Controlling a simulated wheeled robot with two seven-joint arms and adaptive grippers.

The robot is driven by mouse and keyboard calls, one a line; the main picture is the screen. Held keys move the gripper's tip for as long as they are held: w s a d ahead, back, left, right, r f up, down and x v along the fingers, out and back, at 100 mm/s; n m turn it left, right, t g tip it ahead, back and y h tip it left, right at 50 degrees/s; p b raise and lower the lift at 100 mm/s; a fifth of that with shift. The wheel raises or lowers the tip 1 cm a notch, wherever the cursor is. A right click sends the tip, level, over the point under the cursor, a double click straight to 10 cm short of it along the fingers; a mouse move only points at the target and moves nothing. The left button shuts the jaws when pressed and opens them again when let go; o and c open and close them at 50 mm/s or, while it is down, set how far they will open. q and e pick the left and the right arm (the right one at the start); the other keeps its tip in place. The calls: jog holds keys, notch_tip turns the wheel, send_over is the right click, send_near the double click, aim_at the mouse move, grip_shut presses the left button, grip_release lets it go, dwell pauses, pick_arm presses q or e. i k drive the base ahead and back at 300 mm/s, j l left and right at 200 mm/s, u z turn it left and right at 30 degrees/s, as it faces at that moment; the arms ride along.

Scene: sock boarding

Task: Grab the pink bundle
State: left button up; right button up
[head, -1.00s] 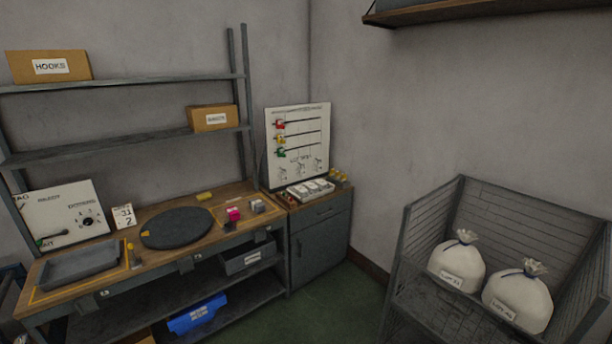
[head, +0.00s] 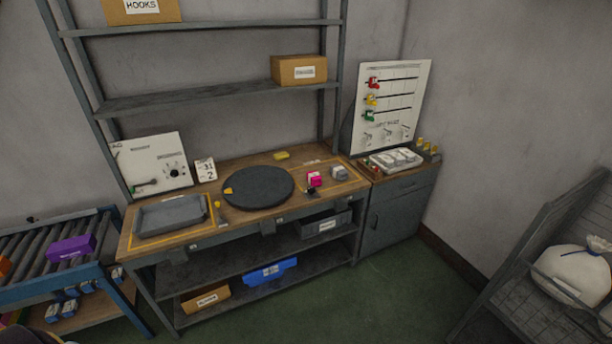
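A small pink bundle (head: 314,179) sits on the wooden workbench (head: 225,226), right of a dark round disc, inside a yellow outlined area. A small dark item (head: 311,191) is just in front of it, and a grey bundle (head: 339,172) lies to its right. Neither of my grippers shows in the head view. The bench is some distance ahead of me.
A grey tray (head: 171,217) and the round disc (head: 258,187) take up much of the bench. A roller conveyor (head: 45,245) with a purple box (head: 71,248) is at left. A wire cage (head: 510,300) with white sacks (head: 574,273) is at right. Green floor (head: 385,290) before the bench is clear.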

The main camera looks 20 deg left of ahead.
aim_at(314, 178)
jog(key=i+j, duration=0.1)
jog(key=j, duration=0.3)
jog(key=i+j, duration=0.1)
jog(key=j, duration=0.25)
jog(key=i+j, duration=0.1)
jog(key=j, duration=0.3)
jog(key=i+j, duration=0.1)
jog(key=j, duration=0.25)
